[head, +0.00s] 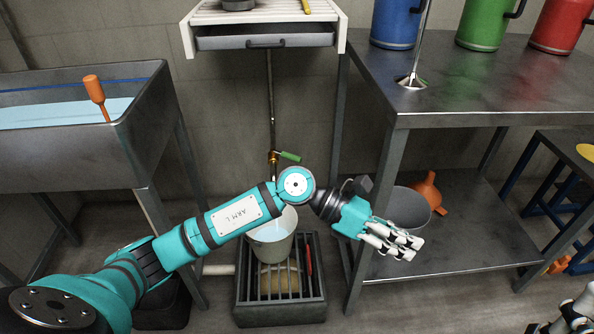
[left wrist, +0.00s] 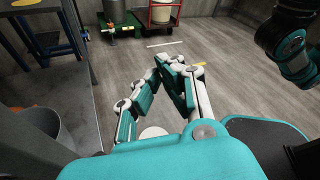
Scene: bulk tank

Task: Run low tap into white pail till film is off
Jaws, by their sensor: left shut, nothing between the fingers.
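The low tap (head: 274,157) is brass, on a thin pipe down the wall. Its green lever (head: 289,156) points right and slightly down. The white pail (head: 270,250) stands upright below it on a floor grate, with pale bluish liquid inside. A lighter streak shows in the pail; my left arm crosses in front and hides the space between spout and pail. Whether film lies on the liquid is too small to tell. My left gripper (head: 404,245) is shut and empty, right of the pail and apart from it. My right gripper (head: 577,318) shows only partly at the bottom right corner.
The steel tank (head: 150,110) at left holds pale blue liquid; an orange-handled tool (head: 95,90) leans at its rim. A steel table (head: 480,95) stands right, with a grey bucket (head: 411,207) and orange funnel (head: 428,192) on its lower shelf.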

